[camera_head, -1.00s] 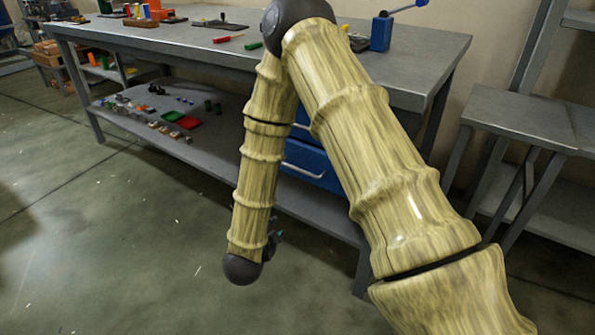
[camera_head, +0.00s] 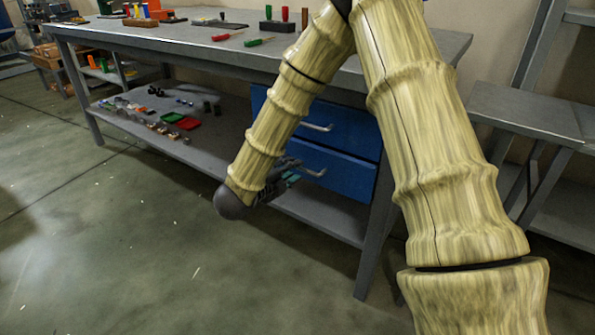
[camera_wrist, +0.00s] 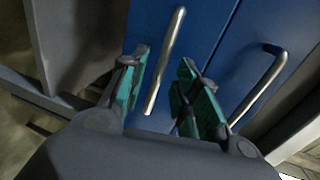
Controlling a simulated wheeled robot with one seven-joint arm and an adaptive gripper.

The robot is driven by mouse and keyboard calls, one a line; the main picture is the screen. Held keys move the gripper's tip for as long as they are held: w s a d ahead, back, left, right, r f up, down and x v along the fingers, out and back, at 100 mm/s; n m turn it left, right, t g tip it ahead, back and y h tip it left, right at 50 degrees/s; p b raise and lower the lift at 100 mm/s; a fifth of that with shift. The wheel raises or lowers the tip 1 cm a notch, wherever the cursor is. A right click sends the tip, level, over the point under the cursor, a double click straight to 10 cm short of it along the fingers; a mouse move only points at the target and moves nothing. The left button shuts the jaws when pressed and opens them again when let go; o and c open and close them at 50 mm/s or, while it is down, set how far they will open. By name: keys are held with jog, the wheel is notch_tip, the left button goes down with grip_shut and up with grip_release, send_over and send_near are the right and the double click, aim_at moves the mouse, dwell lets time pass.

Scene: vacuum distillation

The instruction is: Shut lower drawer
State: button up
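The blue lower drawer (camera_head: 345,178) sits under the bench top, below a matching upper drawer (camera_head: 350,130). I cannot tell how far it stands out, if at all. My gripper (camera_head: 289,176) is in front of it, near the left end of its silver handle (camera_head: 313,173). In the wrist view my gripper (camera_wrist: 163,95) is open, its green-padded fingers apart. A silver handle (camera_wrist: 166,55), apparently the lower drawer's, shows between and beyond the fingertips. The other drawer's handle (camera_wrist: 262,82) is to the right. Contact with the handle cannot be made out. My forearm hides part of the drawers' left side.
The grey workbench (camera_head: 205,38) carries tools and colored items. Its lower shelf (camera_head: 215,150) holds small parts and trays left of the drawers. A bench leg (camera_head: 374,240) stands right of the drawers. The floor (camera_head: 130,260) in front is clear.

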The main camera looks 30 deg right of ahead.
jog(key=shift+b+x, duration=0.4)
jog(key=shift+x, duration=1.35)
grip_shut()
